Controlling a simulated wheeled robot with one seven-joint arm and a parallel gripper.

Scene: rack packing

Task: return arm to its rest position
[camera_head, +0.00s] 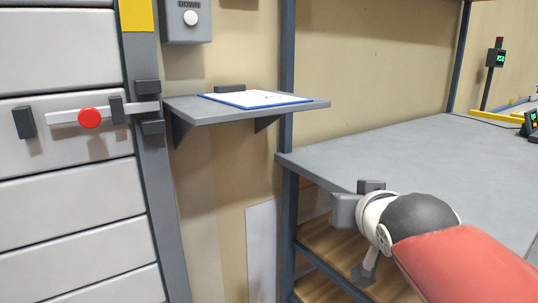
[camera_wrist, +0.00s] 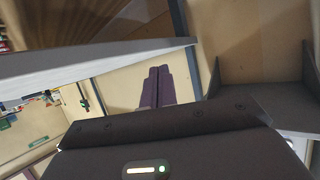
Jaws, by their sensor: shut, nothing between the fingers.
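My gripper (camera_wrist: 159,72) shows in the wrist view with its two dark fingers side by side and touching. It is shut and holds nothing. In the head view my arm reaches in from the lower right, with a red link, a dark joint and a white ring. Its end is in front of the near left corner of the grey workbench (camera_head: 420,150).
A wall shelf (camera_head: 225,113) with a blue-edged clipboard (camera_head: 256,98) is left of the bench. A slatted shutter (camera_head: 65,215) with a red-knobbed latch (camera_head: 89,118) stands farther left. Wooden lower shelves (camera_head: 335,246) are under the bench. The near bench top is clear.

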